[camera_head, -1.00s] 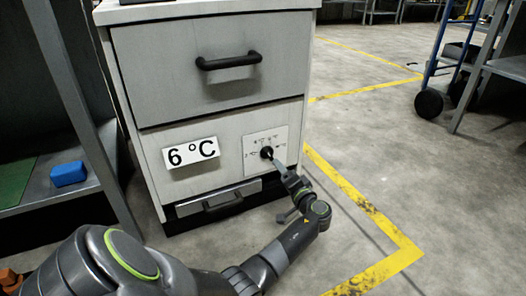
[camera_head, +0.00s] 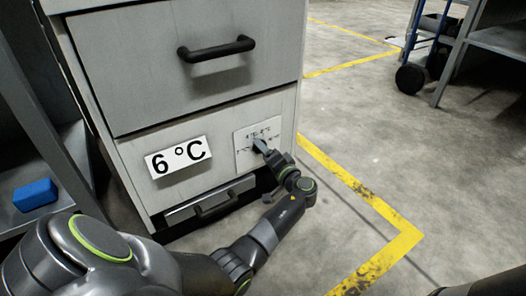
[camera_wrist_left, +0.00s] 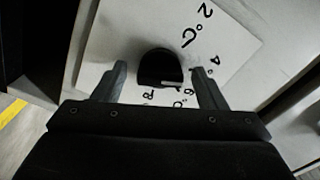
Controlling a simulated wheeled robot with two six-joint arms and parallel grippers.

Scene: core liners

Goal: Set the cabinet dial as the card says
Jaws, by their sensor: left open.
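A white card reading "6 °C" (camera_head: 178,157) is on the front of the grey cabinet (camera_head: 190,100). To its right is a white dial plate (camera_head: 243,153) with small temperature marks. My left gripper (camera_head: 262,147) is at this plate and partly covers the black dial knob. In the left wrist view, the black knob (camera_wrist_left: 160,66) sits between the two open fingers (camera_wrist_left: 159,72), with gaps visible on both sides. The plate (camera_wrist_left: 228,35) shows 2 °C, 4 °C, 6 °C and a partly hidden 8. A pale mark shows on the knob near the 6; its exact setting is hard to tell.
A drawer handle (camera_head: 216,48) juts out above the dial, and a low drawer (camera_head: 210,199) is below. A shelf with a blue block (camera_head: 35,195) stands at left. Open floor with yellow lines (camera_head: 375,205) lies to the right.

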